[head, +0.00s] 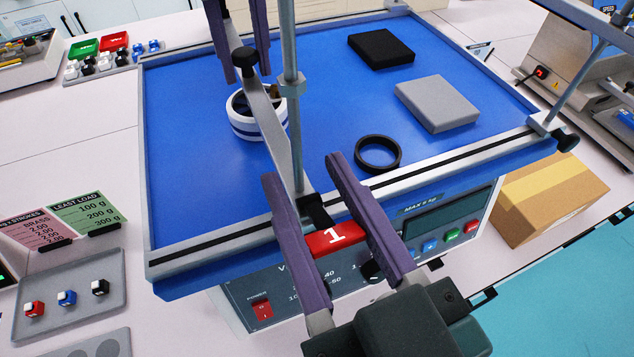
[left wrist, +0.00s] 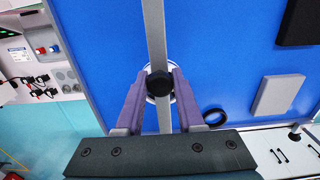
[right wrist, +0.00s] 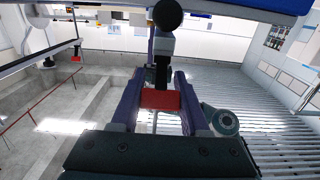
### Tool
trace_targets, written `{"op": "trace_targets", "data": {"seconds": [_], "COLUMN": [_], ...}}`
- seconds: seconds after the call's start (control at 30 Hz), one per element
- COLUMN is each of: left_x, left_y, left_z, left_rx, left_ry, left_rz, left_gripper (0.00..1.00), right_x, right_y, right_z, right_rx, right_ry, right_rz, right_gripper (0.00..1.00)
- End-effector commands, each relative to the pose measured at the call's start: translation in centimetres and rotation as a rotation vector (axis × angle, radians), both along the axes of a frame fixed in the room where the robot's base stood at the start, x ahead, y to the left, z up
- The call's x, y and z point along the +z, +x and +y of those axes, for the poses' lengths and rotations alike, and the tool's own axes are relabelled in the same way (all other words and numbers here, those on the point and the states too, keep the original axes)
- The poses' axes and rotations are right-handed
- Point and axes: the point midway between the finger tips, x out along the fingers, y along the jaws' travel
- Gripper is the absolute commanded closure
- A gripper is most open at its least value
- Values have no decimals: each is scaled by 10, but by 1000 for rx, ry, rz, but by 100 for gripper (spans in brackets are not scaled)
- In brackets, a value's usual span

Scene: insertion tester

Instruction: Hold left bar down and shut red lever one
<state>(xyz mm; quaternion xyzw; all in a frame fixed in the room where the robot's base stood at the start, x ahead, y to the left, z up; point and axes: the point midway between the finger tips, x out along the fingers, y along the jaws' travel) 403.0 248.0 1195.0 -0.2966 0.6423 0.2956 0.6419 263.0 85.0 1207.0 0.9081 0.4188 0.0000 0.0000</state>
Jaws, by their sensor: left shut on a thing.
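The left bar (head: 281,138) is a grey metal strip running over the blue bed to the front rail. My left gripper (head: 243,62) is shut on the black knob at the bar's far end. The left wrist view shows this knob (left wrist: 160,84) between the fingertips. Red lever one (head: 336,238), marked with a white 1, sticks out at the front rail beside a black clamp piece (head: 316,210). My right gripper (head: 303,172) has its fingers on either side of the lever. The right wrist view shows the red lever (right wrist: 160,99) between them. Whether the fingers press it is unclear.
A blue-and-white striped round pot (head: 244,126) stands under the bar. A black ring (head: 377,154), a grey block (head: 437,104) and a black block (head: 381,49) lie on the blue bed (head: 190,150). An upright rod (head: 292,120) stands close to the bar. A cardboard box (head: 550,200) sits right.

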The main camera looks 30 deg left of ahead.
Motion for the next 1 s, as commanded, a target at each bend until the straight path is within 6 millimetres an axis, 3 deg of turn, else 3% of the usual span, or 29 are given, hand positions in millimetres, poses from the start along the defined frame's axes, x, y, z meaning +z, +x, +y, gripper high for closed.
{"op": "trace_targets", "data": {"seconds": [0.03,0.37,0.67,1.0], "left_x": [0,0,0,0], "left_y": [0,0,0,0], "left_z": [1,1,1,0], "left_rx": [1,1,1,1], "left_ry": [1,1,1,1], "left_rz": [0,0,0,1], "left_gripper": [100,100,100,100], "right_x": [0,0,-2,-8], "right_y": [0,0,0,-3], "right_z": [0,0,0,-4], "right_rx": [0,0,3,3], "right_ry": [0,0,21,190], "right_rz": [0,0,-15,-159], "right_gripper": [62,99,100,100]}}
